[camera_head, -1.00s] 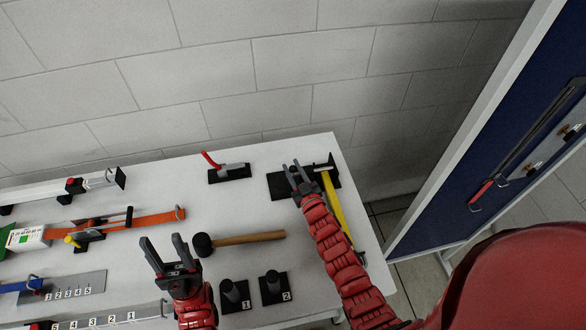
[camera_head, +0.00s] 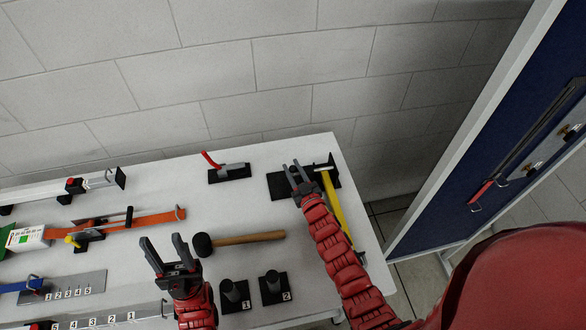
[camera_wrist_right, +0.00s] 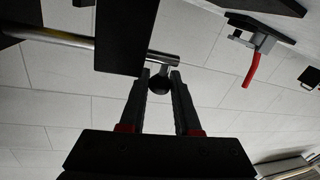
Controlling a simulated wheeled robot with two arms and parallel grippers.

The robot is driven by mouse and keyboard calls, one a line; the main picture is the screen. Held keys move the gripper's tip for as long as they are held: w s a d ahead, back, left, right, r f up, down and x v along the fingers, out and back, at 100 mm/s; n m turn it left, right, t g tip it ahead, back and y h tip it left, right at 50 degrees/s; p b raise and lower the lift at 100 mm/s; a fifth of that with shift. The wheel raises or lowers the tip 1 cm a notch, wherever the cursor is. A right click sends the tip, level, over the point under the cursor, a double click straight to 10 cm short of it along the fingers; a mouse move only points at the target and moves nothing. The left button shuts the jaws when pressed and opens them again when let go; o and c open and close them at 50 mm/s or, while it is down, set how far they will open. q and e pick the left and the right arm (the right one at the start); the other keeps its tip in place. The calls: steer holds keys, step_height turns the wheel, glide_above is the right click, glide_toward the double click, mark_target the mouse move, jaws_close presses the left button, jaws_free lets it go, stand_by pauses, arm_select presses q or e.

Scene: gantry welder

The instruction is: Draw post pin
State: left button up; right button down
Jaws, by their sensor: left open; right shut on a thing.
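My right gripper (camera_head: 292,170) is at the black base plate (camera_head: 280,189) near the table's far right corner. In the right wrist view, its fingers (camera_wrist_right: 160,80) are shut on a small dark round knob (camera_wrist_right: 158,85). The knob joins a grey stem at the end of a silver rod (camera_wrist_right: 65,37). I take this to be the post pin. A black upright block (camera_wrist_right: 125,38) hides part of the rod. In the head view the gripper covers the knob. My left gripper (camera_head: 166,254) is open and empty above the table, left of the mallet (camera_head: 240,239).
Black posts numbered 1 (camera_head: 230,290) and 2 (camera_head: 271,283) stand in front. A blue panel (camera_head: 480,130) rises on the right.

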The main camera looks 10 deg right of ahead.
steer(key=shift+a+f, duration=0.1)
steer(key=shift+a, duration=0.15)
steer(key=a+b, duration=0.3)
steer(key=a, duration=0.1)
steer(key=shift+f+b, duration=0.15)
steer(key=shift+b, duration=0.15)
steer(key=shift+a+r, duration=0.2)
steer(key=shift+d, duration=0.1)
steer(key=c, duration=0.8)
jaws_free()
steer(key=shift+r, duration=0.1)
steer(key=shift+c, duration=0.2)
steer(key=shift+o, duration=1.1)
steer(key=shift+a, duration=0.25)
steer(key=shift+d, duration=0.15)
